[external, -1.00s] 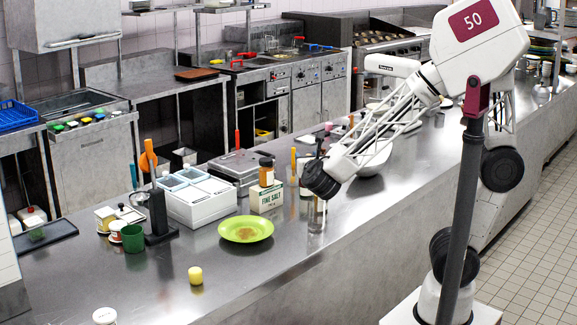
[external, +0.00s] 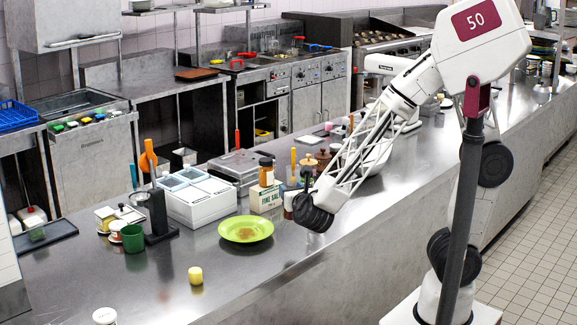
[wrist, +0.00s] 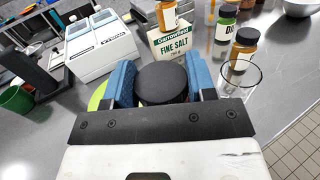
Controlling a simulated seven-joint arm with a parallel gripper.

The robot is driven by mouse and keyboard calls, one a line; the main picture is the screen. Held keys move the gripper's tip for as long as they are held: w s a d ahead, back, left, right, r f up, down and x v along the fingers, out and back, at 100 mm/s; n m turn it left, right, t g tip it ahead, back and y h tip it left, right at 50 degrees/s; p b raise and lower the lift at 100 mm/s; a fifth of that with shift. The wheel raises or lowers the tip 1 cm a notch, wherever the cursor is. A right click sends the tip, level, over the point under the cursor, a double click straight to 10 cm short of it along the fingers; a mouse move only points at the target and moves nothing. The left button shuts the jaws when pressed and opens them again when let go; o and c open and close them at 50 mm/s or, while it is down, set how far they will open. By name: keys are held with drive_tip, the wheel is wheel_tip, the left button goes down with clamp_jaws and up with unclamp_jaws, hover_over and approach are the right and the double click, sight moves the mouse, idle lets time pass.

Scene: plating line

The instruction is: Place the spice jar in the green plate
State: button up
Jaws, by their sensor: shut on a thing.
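In the wrist view my gripper (wrist: 162,84) has its two blue fingers closed on either side of a round, black-lidded jar, the spice jar (wrist: 162,80). Only its dark lid shows; its body and label are hidden below. In the external view the dark wrist end of my arm hides most of the fingers and the held jar. The green plate (external: 232,237) lies on the counter, left of and apart from my gripper, with a brownish patch in its middle. A sliver of its rim shows left of the fingers in the wrist view (wrist: 96,100).
The fine salt box (external: 265,199) with a jar on top stands behind the plate, beside a white container (external: 198,203). Other jars (wrist: 243,50) and a clear glass (wrist: 252,74) stand right of the fingers. A yellow object (external: 195,275) sits in front on clear counter.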

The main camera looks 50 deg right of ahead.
drive_tip(key=shift+f, duration=1.8)
drive_tip(key=shift+w, duration=0.15)
drive_tip(key=w+a, duration=0.3)
drive_tip(key=w, duration=0.4)
drive_tip(key=w+a+f, duration=0.1)
drive_tip(key=w+a, duration=0.2)
drive_tip(key=w, duration=0.4)
drive_tip(key=shift+a+f, duration=0.2)
drive_tip(key=shift+a, duration=0.2)
drive_tip(key=shift+w+f, duration=0.1)
drive_tip(key=shift+f, duration=0.05)
drive_tip(key=shift+f, duration=1.6)
drive_tip(key=shift+f, duration=0.15)
drive_tip(key=o, duration=1)
drive_tip(key=shift+o, duration=0.2)
